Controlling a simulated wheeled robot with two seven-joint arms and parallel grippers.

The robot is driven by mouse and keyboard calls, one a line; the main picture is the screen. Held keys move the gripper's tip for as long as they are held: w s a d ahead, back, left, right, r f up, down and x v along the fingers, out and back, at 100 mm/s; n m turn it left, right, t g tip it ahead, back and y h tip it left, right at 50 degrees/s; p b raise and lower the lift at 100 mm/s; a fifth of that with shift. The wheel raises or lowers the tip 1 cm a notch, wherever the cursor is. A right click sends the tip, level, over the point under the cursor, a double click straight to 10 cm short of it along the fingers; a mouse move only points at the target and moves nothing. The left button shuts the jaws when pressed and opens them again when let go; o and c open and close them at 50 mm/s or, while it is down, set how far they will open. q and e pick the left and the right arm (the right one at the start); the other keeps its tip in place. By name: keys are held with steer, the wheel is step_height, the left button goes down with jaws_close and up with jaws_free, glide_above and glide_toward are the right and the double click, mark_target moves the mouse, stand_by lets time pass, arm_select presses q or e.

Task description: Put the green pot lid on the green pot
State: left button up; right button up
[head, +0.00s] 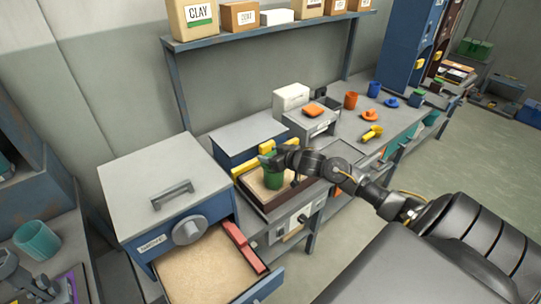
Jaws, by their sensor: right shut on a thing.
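The green pot (273,180) stands upright in a dark-framed, sand-coloured tray (256,200) on the bench. My right gripper (272,160) is at the top of the pot, reaching in from the right. It is shut on what looks like the green pot lid (266,161), just over or at the pot's rim. The fingers cover much of the lid, so I cannot tell whether it touches the pot.
An open drawer (211,268) with a red bar juts out below the grey-topped cabinet (165,180). Yellow blocks (266,146) stand behind the tray. An orange lid (371,115), a blue lid (390,102) and several pots stand on the bench to the right.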

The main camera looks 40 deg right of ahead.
steer(key=shift+f+p, duration=0.1)
steer(key=shift+p, duration=0.7)
stand_by(1.1)
steer(key=shift+f+b, duration=0.35)
steer(key=shift+f, duration=0.3)
stand_by(0.4)
steer(key=o, duration=0.7)
steer(key=shift+s, duration=0.1)
steer(key=shift+p+v, duration=0.95)
steer(key=shift+p, duration=0.05)
steer(key=p+v, duration=0.7)
steer(key=v, duration=0.2)
